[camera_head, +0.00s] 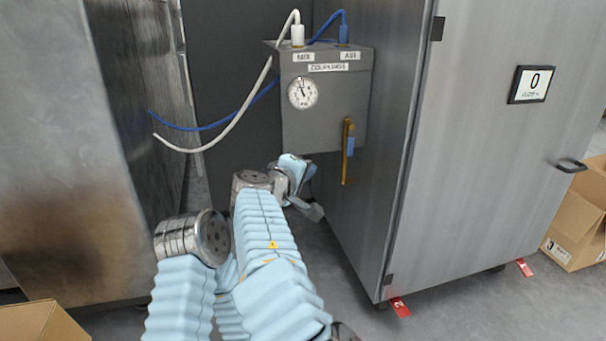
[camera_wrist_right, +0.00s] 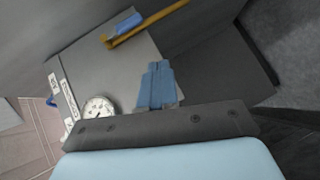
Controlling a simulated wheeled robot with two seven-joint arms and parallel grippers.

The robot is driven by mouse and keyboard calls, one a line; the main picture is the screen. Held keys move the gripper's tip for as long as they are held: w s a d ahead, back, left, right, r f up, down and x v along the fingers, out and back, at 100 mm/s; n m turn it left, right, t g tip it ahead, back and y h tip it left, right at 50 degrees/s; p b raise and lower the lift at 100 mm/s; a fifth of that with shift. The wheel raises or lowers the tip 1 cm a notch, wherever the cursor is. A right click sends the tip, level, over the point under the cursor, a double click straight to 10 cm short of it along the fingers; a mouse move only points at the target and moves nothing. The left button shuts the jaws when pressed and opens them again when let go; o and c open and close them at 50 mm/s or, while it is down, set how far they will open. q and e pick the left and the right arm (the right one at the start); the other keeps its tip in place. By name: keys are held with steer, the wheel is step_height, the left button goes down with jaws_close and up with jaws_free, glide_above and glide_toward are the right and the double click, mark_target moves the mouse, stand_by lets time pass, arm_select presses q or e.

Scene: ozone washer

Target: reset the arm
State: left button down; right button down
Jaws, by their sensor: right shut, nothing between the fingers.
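My right arm (camera_head: 265,250), in a pale blue ribbed sleeve, reaches up from the bottom of the head view. Its wrist end is below the grey coupling box (camera_head: 345,115). In the right wrist view my right gripper (camera_wrist_right: 157,68) has its blue fingers together, shut and empty. Behind them in that view are the coupling box's grey face (camera_wrist_right: 90,65) and its round gauge (camera_wrist_right: 98,108). In the head view the fingertips are hard to make out. My left gripper is not in view.
A yellow lever (camera_head: 347,165) with a blue grip hangs on the box front. White (camera_head: 232,122) and blue (camera_head: 215,126) hoses loop left from its top. A steel cabinet (camera_head: 480,150) stands right, another metal unit (camera_head: 60,150) left. Cardboard boxes (camera_head: 575,220) are at the right edge.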

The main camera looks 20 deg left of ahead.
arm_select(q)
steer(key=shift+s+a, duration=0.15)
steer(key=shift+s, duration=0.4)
arm_select(e)
steer(key=shift+s, duration=0.45)
